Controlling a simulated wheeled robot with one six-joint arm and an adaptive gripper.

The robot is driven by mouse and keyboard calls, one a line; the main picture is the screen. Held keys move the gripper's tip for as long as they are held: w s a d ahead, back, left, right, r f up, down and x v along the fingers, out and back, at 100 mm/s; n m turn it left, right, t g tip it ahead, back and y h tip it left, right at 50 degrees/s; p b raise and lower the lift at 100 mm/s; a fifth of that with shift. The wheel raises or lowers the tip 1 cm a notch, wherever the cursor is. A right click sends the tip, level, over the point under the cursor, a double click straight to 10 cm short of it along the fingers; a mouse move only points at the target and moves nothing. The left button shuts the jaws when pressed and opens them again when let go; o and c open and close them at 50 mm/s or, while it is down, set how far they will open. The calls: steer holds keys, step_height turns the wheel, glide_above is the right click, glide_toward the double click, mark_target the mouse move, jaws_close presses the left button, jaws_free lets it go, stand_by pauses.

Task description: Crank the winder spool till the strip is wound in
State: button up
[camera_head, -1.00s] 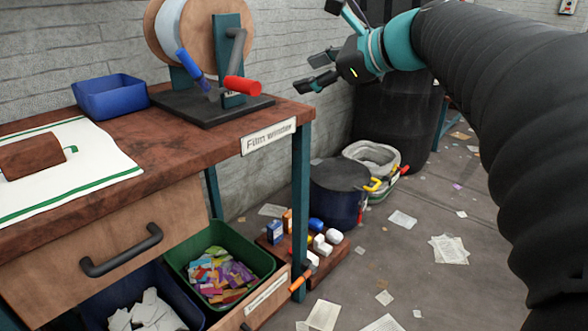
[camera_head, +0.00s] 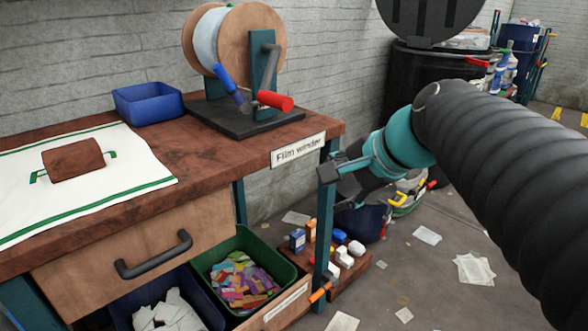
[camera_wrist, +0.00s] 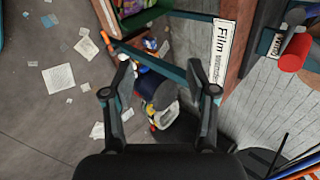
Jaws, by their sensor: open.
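The film winder stands on the right end of the wooden workbench (camera_head: 225,152). Its spool (camera_head: 188,42) has round wooden flanges and a pale strip wound between them. A grey crank arm (camera_head: 269,65) with a red handle (camera_head: 275,101) is on the near side, beside a blue-handled lever (camera_head: 225,77). The red handle also shows at the right of the wrist view (camera_wrist: 293,52). My gripper (camera_wrist: 163,88) is open and empty, its fingers spread. In the head view it hangs off the bench's right front corner, right of and below the handle, apart from it.
A "Film winder" label (camera_head: 298,150) is on the bench edge. A blue tray (camera_head: 148,103) and a white cloth (camera_head: 110,150) with a brown block (camera_head: 73,159) lie left. A black drum (camera_head: 430,85) stands behind my arm. Bins and paper scraps are below.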

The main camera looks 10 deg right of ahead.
steer(key=s+f+n+g+h, duration=0.1)
steer(key=s+f+n, duration=0.4)
steer(key=shift+s+d+f+h+p, duration=0.2)
steer(key=shift+s+d+h+p, duration=0.1)
steer(key=shift+h+p, duration=0.1)
stand_by(0.8)
steer(key=s+d+f+n+h, duration=0.2)
steer(key=s+f+n, duration=0.4)
steer(key=f+n, duration=0.1)
steer(key=shift+s+f+n+g+h, duration=0.3)
steer(key=shift+s+f+g, duration=0.1)
steer(key=shift+f, duration=0.05)
steer(key=shift+d, duration=0.1)
stand_by(0.3)
